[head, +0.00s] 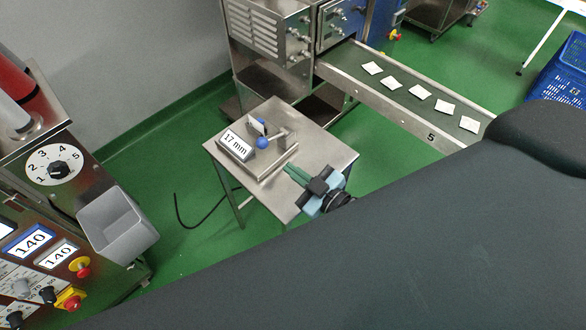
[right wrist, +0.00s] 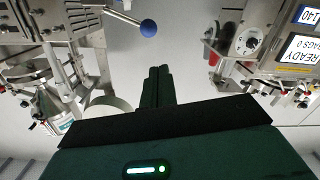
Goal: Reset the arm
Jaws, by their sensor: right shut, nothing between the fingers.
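My right gripper (head: 296,176) shows in the head view over the front right part of a small steel table (head: 325,160). Its green fingers are together with nothing between them. They point up and left toward a small measuring device (head: 268,163) with a "17 mm" display and a blue ball knob (head: 262,143). I cannot tell whether the fingertips touch the device. In the right wrist view the shut fingers (right wrist: 158,75) stand in the middle, and a blue ball (right wrist: 148,28) shows above them. My left gripper is not in view.
A conveyor (head: 400,95) carries several white teabags at the upper right. A machine with a dial (head: 58,168) and "140" displays stands at the left, with a grey bin (head: 118,225). Blue crates (head: 560,75) are at the far right. My large dark arm covers the lower right.

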